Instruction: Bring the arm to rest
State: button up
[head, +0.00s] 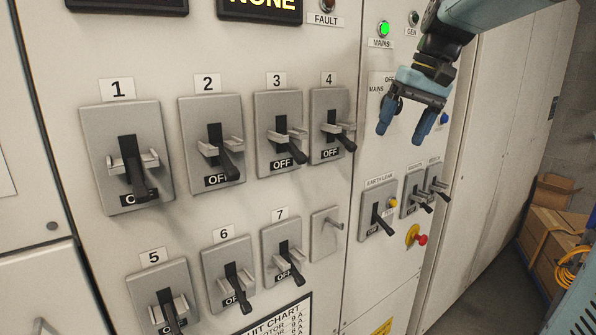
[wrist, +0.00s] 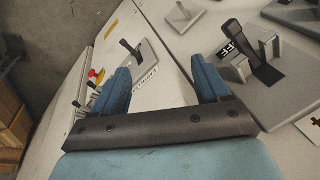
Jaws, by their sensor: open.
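My gripper (head: 406,125) is at the upper right of the head view, in front of the cabinet near the mains selector. Its two blue fingers are apart with nothing between them. In the wrist view my gripper (wrist: 165,85) also shows open and empty, with the cabinet face beyond the fingers. Switch 4 (head: 331,125) is the numbered switch nearest my gripper, to its left; its label reads OFF. A grey switch with a black lever (wrist: 262,60) shows at the right of the wrist view. I see no contact between the fingers and any switch.
Numbered switches stand in two rows, including switch 1 (head: 125,155) and switch 7 (head: 283,250). The earth leakage switch (head: 377,210) and a red knob (head: 421,239) are below my gripper. A green mains lamp (head: 383,28) is lit. Cardboard boxes (head: 548,235) stand at the right.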

jog(key=s+d+f+t+h, duration=0.3)
jog(key=s+f+t, duration=0.1)
jog(key=s+f, duration=0.9)
jog(key=s, duration=0.3)
jog(key=shift+s+m, duration=0.2)
jog(key=shift+m, duration=0.1)
jog(key=shift+f, duration=0.1)
